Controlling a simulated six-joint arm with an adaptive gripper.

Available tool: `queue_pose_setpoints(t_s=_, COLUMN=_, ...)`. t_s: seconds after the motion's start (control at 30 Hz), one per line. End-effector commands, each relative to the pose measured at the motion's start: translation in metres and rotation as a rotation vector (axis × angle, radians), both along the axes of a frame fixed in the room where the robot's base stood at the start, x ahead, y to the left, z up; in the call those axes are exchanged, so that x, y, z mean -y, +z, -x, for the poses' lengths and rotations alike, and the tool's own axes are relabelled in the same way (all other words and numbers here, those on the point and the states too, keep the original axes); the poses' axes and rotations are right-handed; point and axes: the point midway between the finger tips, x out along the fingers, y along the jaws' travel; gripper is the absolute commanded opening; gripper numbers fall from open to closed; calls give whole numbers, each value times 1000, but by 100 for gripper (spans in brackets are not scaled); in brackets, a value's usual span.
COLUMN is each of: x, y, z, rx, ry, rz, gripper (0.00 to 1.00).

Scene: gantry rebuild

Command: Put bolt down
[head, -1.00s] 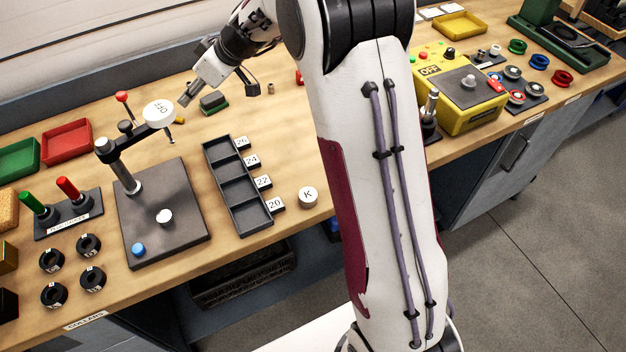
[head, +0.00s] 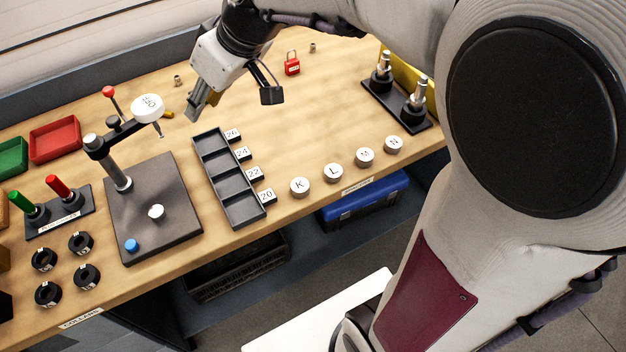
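My gripper (head: 233,102) hangs over the back middle of the bench, behind the black compartment tray. Its two dark fingertips are spread wide apart, and I see nothing held between them. I cannot make out a bolt for certain. A small brownish metal piece (head: 177,80) stands on the bench left of my gripper, and a similar one (head: 312,47) stands farther right, at the back. They are too small to tell if either is a bolt. My gripper hides the bench surface behind it.
The black compartment tray (head: 253,214) has tags 20 to 26 beside it. A stand with a white disc (head: 148,108) rises close to the left of my gripper. A red padlock (head: 292,68) lies to the right. Bench between padlock and lettered knobs (head: 333,172) is clear.

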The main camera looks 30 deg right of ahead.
Motion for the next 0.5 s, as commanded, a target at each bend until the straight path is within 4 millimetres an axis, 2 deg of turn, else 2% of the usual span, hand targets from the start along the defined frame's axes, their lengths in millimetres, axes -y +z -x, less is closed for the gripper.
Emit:
queue_pose_setpoints(t_s=0.23, x=12, y=9, z=57, rx=-32, ry=-92, rz=28, gripper=27)
queue_pose_setpoints(t_s=0.5, x=30, y=8, z=116, rx=-58, ry=-210, rz=59, gripper=27)
